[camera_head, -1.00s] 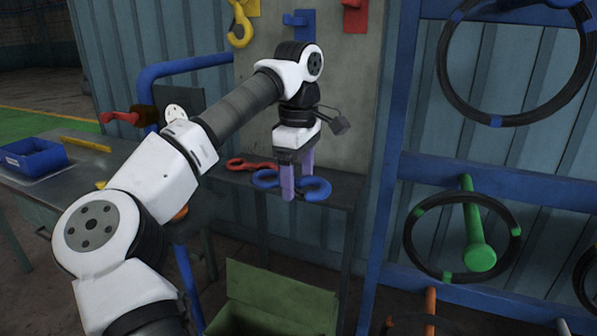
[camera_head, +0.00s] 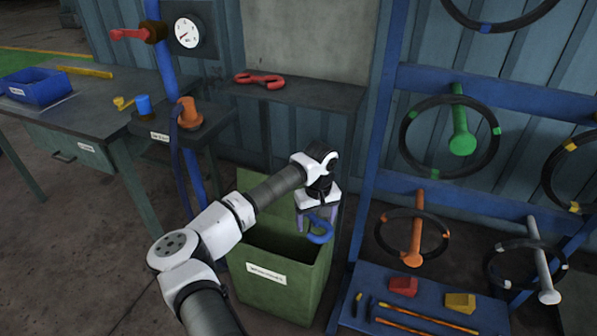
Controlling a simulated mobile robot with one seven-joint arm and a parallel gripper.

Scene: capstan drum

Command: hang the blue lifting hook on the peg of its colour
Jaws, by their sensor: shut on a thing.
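The blue lifting hook (camera_head: 321,234) is in my gripper (camera_head: 316,220), which is shut on it. The hook hangs below the purple fingers, over the open mouth of the green bin (camera_head: 272,270). Part of the hook is hidden by the fingers. The blue peg is out of view now, above the picture's top edge.
A red hook (camera_head: 259,80) lies on the narrow shelf (camera_head: 300,97) behind my arm. A blue rack (camera_head: 375,170) with hoops on coloured pegs stands to the right. A workbench (camera_head: 105,105) with a blue box (camera_head: 35,88) is at left.

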